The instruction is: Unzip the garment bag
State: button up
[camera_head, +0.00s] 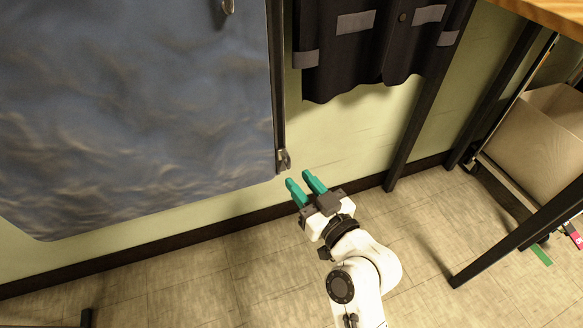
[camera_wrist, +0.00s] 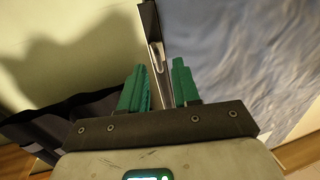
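The blue-grey garment bag (camera_head: 140,100) hangs at the left in the head view; it is on the right in the wrist view (camera_wrist: 250,50). A dark zip strip (camera_head: 278,80) runs down its right edge. A metal zip pull (camera_head: 284,160) sits at the strip's lower end. My gripper (camera_head: 298,177) is open, its two teal fingers pointing up towards the pull, just below it. In the wrist view the pull (camera_wrist: 157,55) appears in the gap between the fingertips (camera_wrist: 158,66). No contact can be made out.
A dark garment with grey patches (camera_head: 365,45) hangs right of the bag. Black table legs (camera_head: 425,100) and a cardboard box (camera_head: 540,130) stand at the right under a wooden top (camera_head: 550,12). The tiled floor (camera_head: 215,275) below the bag is clear.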

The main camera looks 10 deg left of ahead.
jog(key=v, duration=0.5)
jog(key=shift+f, duration=0.1)
dwell(0.3)
jog(key=s+d+f+m+g+h, duration=0.25)
jog(key=s+d+f+h, duration=0.2)
jog(key=d+f, duration=0.3)
jog(key=s+d+f+m+g+h, duration=0.1)
jog(key=s+d+f+g+h, duration=0.2)
jog(key=s+d+f, duration=0.4)
jog(key=s+d+f+m+g+h, duration=0.2)
jog(key=s+d+m+g+h, duration=0.4)
jog(key=s+d, duration=1.1)
notch_tip(320, 180, up, 36)
jog(key=w+p, duration=0.1)
jog(key=p, duration=3.6)
jog(key=shift+a+r, duration=0.2)
